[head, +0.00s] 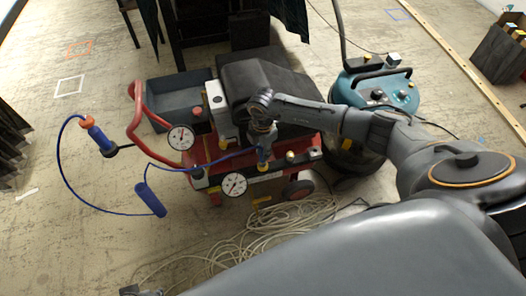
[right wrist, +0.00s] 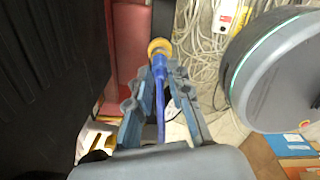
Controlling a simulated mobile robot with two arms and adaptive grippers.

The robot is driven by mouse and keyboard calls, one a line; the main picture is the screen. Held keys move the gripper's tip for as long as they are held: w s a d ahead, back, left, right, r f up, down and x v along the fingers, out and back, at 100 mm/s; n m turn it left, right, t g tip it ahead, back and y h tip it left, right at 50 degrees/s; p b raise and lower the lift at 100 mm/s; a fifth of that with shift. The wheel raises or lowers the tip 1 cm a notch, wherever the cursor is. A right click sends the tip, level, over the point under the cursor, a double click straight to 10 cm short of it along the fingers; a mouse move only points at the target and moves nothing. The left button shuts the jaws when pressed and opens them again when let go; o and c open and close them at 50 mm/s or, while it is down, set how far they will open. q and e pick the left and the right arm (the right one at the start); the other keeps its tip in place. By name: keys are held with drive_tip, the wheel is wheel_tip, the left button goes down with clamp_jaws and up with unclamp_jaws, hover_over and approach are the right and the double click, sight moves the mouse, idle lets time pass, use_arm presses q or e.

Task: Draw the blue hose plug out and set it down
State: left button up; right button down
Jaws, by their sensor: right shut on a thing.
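The blue hose plug (right wrist: 159,66) is in the right wrist view, its far end against a round yellow fitting (right wrist: 160,47); I cannot tell how deep it sits. My right gripper (right wrist: 158,80) is shut on the plug, one finger on each side. In the head view my right gripper (head: 262,140) points down at the front of the red compressor cart (head: 215,180). The plug (head: 262,155) shows just below the fingers, partly hidden. The blue hose (head: 205,169) runs left from it. My left gripper is not in view.
Two gauges (head: 180,137) (head: 233,185) flank the cart's front. A blue air tool (head: 97,135) and a blue cylinder (head: 150,199) are on the left with the hose. Coiled pale cable (head: 270,228) lies on the floor. A teal vacuum (head: 378,90) stands right.

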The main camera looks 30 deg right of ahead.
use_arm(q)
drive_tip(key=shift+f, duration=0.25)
use_arm(e)
drive_tip(key=shift+s+r, duration=0.1)
drive_tip(key=shift+s, duration=0.25)
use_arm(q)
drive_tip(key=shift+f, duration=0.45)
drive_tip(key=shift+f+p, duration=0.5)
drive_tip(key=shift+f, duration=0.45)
use_arm(e)
drive_tip(key=shift+r, duration=0.3)
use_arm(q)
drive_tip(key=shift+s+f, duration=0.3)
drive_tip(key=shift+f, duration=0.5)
use_arm(e)
drive_tip(key=shift+r, duration=0.25)
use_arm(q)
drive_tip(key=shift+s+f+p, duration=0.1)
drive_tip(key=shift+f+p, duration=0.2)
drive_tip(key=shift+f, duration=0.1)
use_arm(e)
drive_tip(key=shift+r, duration=0.1)
